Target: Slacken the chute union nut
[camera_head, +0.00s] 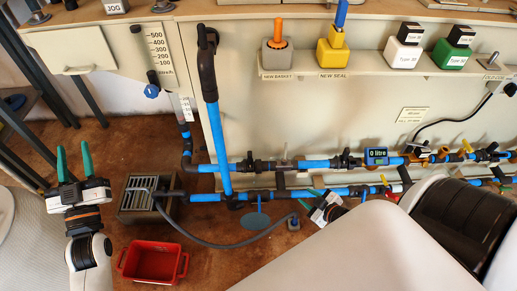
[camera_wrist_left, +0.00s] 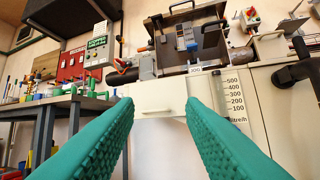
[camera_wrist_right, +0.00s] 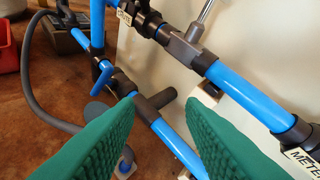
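Blue pipes with dark collars and fittings run along the lower wall in the head view; I cannot tell which fitting is the chute union nut. The upper pipe (camera_head: 315,163) and lower pipe (camera_head: 205,197) both show. In the right wrist view, a dark fitting (camera_wrist_right: 122,84) on the lower pipe lies beyond my right gripper (camera_wrist_right: 160,112), which is open and empty. In the head view this gripper (camera_head: 308,199) is just below the lower pipe, partly behind my arm. My left gripper (camera_head: 74,160) is open and empty, raised at the far left, away from the pipes.
A blue meter (camera_head: 376,156) sits on the upper pipe. A shelf (camera_head: 385,68) holds coloured containers. A metal lever (camera_wrist_right: 205,14) rises from the upper pipe.

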